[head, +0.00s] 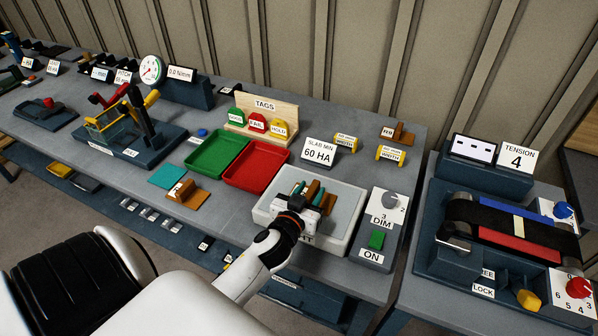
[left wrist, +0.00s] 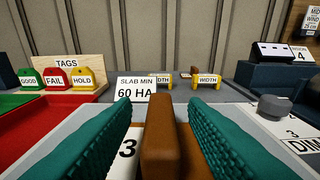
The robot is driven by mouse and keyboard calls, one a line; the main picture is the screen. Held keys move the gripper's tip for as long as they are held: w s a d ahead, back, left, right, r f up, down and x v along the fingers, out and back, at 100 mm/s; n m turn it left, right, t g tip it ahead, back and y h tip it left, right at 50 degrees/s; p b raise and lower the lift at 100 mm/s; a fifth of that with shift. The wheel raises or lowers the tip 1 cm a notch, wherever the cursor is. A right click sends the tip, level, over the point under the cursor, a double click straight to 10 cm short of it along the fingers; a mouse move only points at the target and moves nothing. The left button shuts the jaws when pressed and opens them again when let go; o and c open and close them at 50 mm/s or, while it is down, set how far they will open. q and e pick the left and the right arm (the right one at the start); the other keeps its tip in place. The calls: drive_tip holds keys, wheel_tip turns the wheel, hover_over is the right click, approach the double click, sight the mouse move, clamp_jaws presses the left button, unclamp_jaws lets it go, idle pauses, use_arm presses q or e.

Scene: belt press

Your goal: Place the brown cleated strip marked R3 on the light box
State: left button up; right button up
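The brown cleated strip (head: 331,203) appears to lie on the light box (head: 345,224), a pale tray-like box with a grey top. In the left wrist view its upright brown cleat (left wrist: 162,140) stands in the middle, with a white label showing "3" at its left; the rest of the label is hidden. My left gripper (head: 308,190) has teal ribbed fingers either side of the cleat (left wrist: 160,125), with gaps showing between, so it is open around it. The gripper hides part of the strip in the head view. My right gripper is not in view.
Green (head: 218,151) and red (head: 256,165) trays lie left of the light box. Another brown piece (head: 187,195) and a teal piece (head: 166,175) lie nearer left. A "SLAB MIN 60 HA" sign (head: 319,152) stands behind. A dimmer panel (head: 380,228) adjoins the right side.

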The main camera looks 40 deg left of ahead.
use_arm(q)
drive_tip(key=b+v, duration=0.1)
drive_tip(key=v, duration=0.6)
drive_tip(key=shift+d+f, duration=0.1)
drive_tip(key=shift+v, duration=0.8)
